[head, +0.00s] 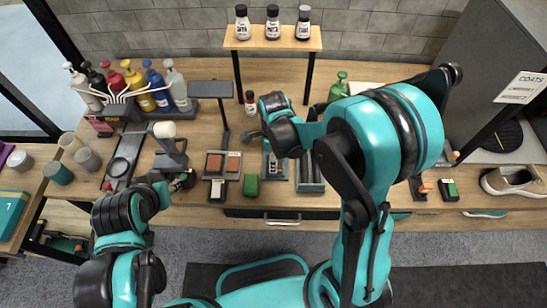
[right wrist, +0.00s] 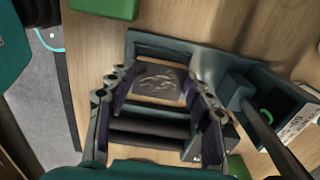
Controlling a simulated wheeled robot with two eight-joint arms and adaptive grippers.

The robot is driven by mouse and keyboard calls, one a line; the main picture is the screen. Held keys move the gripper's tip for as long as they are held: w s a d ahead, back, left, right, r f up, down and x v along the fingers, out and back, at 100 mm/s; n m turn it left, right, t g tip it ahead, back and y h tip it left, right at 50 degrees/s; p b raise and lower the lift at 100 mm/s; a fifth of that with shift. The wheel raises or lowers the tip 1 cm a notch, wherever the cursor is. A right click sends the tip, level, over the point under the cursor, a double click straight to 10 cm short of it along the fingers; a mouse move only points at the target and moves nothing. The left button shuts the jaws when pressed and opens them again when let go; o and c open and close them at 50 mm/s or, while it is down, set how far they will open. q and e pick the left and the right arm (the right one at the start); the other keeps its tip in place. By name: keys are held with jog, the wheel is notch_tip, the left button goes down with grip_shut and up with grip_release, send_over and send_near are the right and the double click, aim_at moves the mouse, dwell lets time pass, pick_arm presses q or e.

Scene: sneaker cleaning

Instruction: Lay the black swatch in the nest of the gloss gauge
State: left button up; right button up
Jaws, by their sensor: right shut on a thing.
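My right gripper (head: 273,165) reaches down over the dark teal gauge, whose frame (right wrist: 135,42) fills the middle of the right wrist view. There my right gripper (right wrist: 158,82) is shut on a dark grey, flat plate with a mottled sheen, the black swatch (right wrist: 160,82). The swatch sits between the fingertips, inside or just above the frame; I cannot tell whether it touches the bottom. In the head view the gripper largely hides it. My left gripper (head: 178,183) is at the left front of the table; its fingers are too small to read.
A green block (head: 250,185) lies left of the gauge, by a tray of brown swatches (head: 214,163). A slotted rack (head: 309,178) stands close on the right. A black stand (head: 222,115) rises behind. Pump bottles (head: 135,85) fill the back left.

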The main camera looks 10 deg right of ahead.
jog(key=shift+f+b, duration=0.75)
jog(key=shift+f, duration=0.05)
jog(key=o, duration=1)
notch_tip(320, 180, up, 12)
jog(key=shift+f, duration=0.1)
dwell(0.4)
